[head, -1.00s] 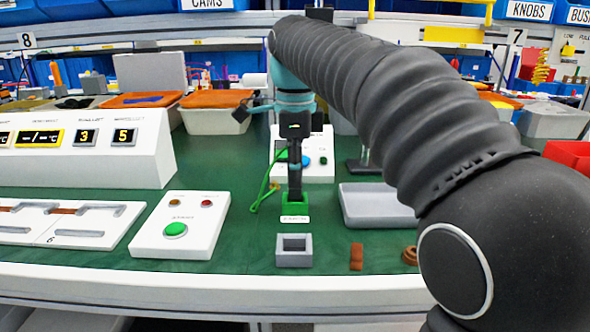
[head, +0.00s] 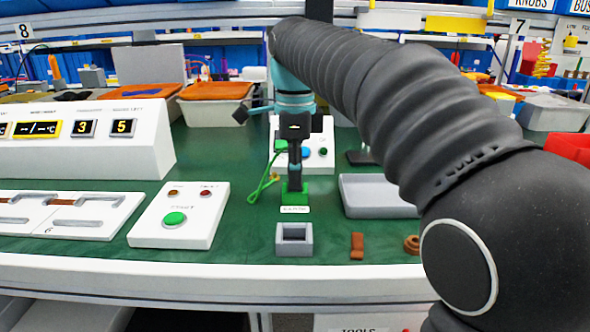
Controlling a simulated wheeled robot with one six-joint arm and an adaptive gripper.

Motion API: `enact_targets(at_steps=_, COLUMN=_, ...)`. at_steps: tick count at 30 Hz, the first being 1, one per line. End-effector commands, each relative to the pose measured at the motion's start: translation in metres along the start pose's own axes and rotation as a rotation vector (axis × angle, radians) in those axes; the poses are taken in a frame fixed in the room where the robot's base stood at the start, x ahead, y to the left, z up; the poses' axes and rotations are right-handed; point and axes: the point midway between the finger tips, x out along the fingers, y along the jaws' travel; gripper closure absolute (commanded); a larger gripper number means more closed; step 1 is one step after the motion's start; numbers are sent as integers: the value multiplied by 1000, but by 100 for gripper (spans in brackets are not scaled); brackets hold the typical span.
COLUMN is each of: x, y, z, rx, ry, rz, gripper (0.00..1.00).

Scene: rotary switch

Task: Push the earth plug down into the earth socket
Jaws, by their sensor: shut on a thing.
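The green earth socket (head: 288,198) stands on the green bench top, behind a small white label. My gripper (head: 295,186) points straight down over it, with its fingertips at the top of the socket. It is shut on the earth plug, which the dark fingers mostly hide. A green cable (head: 262,186) loops out to the left of the gripper and socket. I cannot tell how deep the plug sits in the socket.
A grey open box (head: 281,241) and a brown piece (head: 357,246) lie in front. A grey tray (head: 377,210) is at the right. A white panel with a green button (head: 152,232) is at the left. A white console with displays (head: 60,160) stands behind it.

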Motion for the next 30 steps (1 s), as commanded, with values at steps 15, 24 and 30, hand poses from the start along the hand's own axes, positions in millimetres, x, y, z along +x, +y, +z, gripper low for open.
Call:
enact_targets(at_steps=15, x=-2, y=0, z=0, rx=0, ry=0, rz=0, gripper=51)
enact_targets(at_steps=24, x=-40, y=-1, z=0, rx=0, ry=-1, rz=-2, gripper=51)
enact_targets(at_steps=30, x=-64, y=-1, z=0, rx=0, ry=0, rz=-2, gripper=51)
